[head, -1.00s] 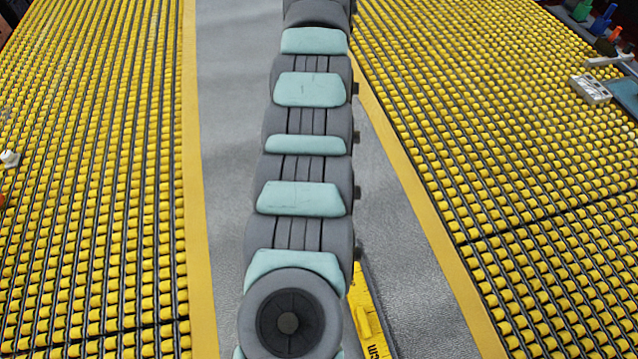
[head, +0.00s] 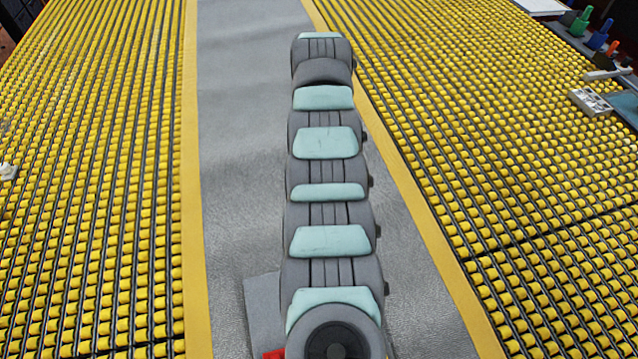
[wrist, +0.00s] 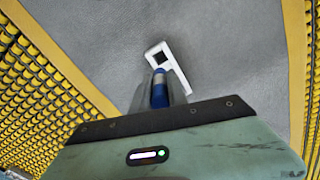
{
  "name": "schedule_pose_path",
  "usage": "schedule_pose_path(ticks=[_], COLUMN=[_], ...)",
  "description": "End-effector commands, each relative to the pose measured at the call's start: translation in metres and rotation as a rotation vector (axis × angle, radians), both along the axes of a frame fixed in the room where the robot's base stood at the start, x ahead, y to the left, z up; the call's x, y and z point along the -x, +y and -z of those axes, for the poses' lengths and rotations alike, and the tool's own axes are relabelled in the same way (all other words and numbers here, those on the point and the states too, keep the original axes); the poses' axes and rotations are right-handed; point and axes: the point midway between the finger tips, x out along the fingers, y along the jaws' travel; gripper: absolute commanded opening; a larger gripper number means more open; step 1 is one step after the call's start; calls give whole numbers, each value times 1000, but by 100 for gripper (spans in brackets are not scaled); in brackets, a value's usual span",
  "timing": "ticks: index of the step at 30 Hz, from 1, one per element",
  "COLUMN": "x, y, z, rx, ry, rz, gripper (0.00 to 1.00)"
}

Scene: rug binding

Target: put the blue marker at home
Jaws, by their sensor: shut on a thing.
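The blue marker (wrist: 159,96) is in my gripper (wrist: 158,84), which is shut on it in the wrist view. Only part of the marker shows between the grey fingers. A white piece with a square hole (wrist: 161,57) is just beyond the marker over the grey surface. I cannot tell whether the marker touches it. In the head view my arm hides the gripper and the marker.
A grey strip (head: 235,150) with yellow edges runs between wide beds of yellow rollers (head: 90,180). Green (head: 580,22), blue (head: 599,36) and orange (head: 612,49) items stand at the far right. A metal block (head: 590,102) lies near them. The strip left of my arm is mostly clear.

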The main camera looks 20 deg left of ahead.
Motion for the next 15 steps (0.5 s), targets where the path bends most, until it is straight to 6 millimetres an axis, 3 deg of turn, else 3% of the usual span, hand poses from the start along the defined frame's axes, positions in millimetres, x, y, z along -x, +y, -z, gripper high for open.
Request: schedule_pose_path(ticks=[1, 7, 15], x=[1, 2, 0], y=[0, 0, 0], z=[16, 67, 95], rx=[-1, 2, 0], ry=[3, 5, 1], rz=[-1, 0, 0], gripper=[0, 0, 0])
